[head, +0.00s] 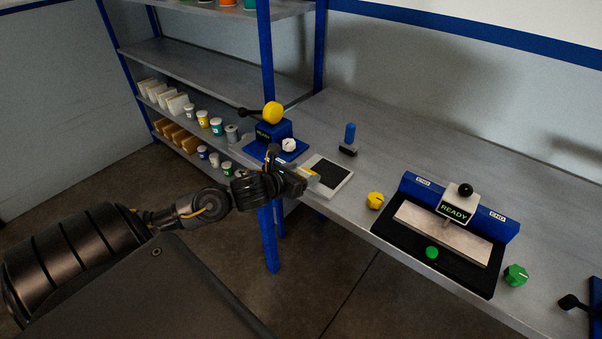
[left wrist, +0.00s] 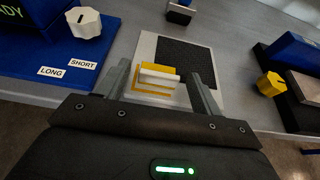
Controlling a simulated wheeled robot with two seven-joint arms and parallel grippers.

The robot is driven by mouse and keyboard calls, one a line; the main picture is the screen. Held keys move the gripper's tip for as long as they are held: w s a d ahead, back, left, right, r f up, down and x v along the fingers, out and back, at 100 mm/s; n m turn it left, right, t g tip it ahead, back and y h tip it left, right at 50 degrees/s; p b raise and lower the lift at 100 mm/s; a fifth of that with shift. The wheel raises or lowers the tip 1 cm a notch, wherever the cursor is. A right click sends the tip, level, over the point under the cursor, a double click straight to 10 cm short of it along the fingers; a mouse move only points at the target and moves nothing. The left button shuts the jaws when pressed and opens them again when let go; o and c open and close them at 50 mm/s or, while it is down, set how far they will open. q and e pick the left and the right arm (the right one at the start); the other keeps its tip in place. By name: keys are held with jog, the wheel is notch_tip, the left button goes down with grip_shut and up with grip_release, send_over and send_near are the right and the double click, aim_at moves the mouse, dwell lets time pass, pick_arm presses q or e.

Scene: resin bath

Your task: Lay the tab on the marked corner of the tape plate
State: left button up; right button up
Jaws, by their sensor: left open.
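The tape plate (head: 339,188) is a pale plate with a black textured pad, lying flat near the bench's front edge. It also shows in the left wrist view (left wrist: 146,48). A small pale tab (left wrist: 160,78) lies over a yellow patch (left wrist: 155,70) at the plate's near left corner, beside the black pad. My left gripper (head: 303,177) is over that corner. In the left wrist view its fingers (left wrist: 158,82) are apart, one on each side of the tab, with gaps visible. Whether the tab rests flat is hard to tell. My right gripper is not in view.
A blue device (head: 270,130) with a yellow knob and white dial stands left of the plate. A blue-handled stamp (head: 349,140) stands behind it. A yellow knob (head: 375,200) and a black-based fixture reading READY (head: 445,262) are to the right. Shelves (head: 190,65) hold jars at left.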

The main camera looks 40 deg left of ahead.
pick_arm(q)
jog(key=shift+r+p, duration=0.2)
jog(key=shift+p, duration=0.1)
jog(key=shift+s, duration=0.3)
jog(key=p+v, duration=0.3)
jog(key=v, duration=0.8)
jog(key=shift+s, duration=0.2)
